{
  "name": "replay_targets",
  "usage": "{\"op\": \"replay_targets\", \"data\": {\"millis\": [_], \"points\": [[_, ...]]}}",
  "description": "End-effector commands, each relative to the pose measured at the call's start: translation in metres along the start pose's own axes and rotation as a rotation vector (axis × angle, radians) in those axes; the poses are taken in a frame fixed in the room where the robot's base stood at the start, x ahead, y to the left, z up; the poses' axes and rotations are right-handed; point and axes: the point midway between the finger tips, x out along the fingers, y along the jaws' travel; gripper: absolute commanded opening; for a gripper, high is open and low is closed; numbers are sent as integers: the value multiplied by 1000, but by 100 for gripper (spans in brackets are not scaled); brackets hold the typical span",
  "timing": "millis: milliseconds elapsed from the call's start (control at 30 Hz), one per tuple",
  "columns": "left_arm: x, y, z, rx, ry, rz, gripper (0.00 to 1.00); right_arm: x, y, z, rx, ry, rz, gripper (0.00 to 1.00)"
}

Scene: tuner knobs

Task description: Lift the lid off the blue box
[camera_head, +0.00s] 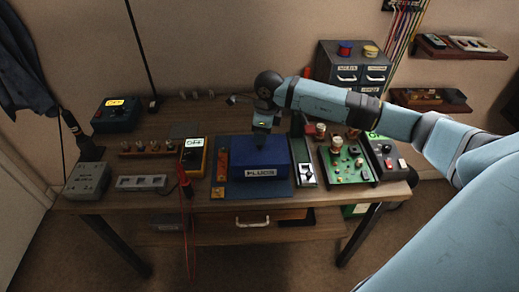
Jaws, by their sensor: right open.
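The blue box (240,168) stands on a dark blue mat near the front middle of the workbench. Its front carries a white label that seems to read "PLUGS". Its lid (240,145) is on, and the box looks closed. My right gripper (260,138) points down over the middle of the lid, with its fingers open around or just above a small dark knob. The fingers hide most of the knob, and I cannot tell whether they touch it. My left gripper is out of view.
A yellow multimeter (193,157) with red leads stands left of the box. A green circuit board (345,162) with knobs lies to the right. A grey drawer cabinet (352,72) stands behind. A drawer with a pale handle (252,222) is below the bench top.

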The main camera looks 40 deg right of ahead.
Motion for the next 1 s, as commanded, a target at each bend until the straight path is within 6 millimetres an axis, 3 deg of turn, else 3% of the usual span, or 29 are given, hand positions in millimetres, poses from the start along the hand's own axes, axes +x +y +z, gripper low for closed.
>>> {"op": "replay_targets", "data": {"millis": [333, 567, 667, 800, 1000], "points": [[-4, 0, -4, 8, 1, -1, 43, 45, -2, -2, 2, 1, 3, 51], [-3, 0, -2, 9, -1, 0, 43, 49, -3, -2, 1, -1, 1, 51], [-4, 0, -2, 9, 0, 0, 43, 49, -3, -2, 1, -1, 1, 32], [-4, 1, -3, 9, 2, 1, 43, 49, -3, -2, 1, -1, 1, 0], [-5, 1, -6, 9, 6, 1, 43, 48, -3, -2, 1, -1, 1, 0]]}}
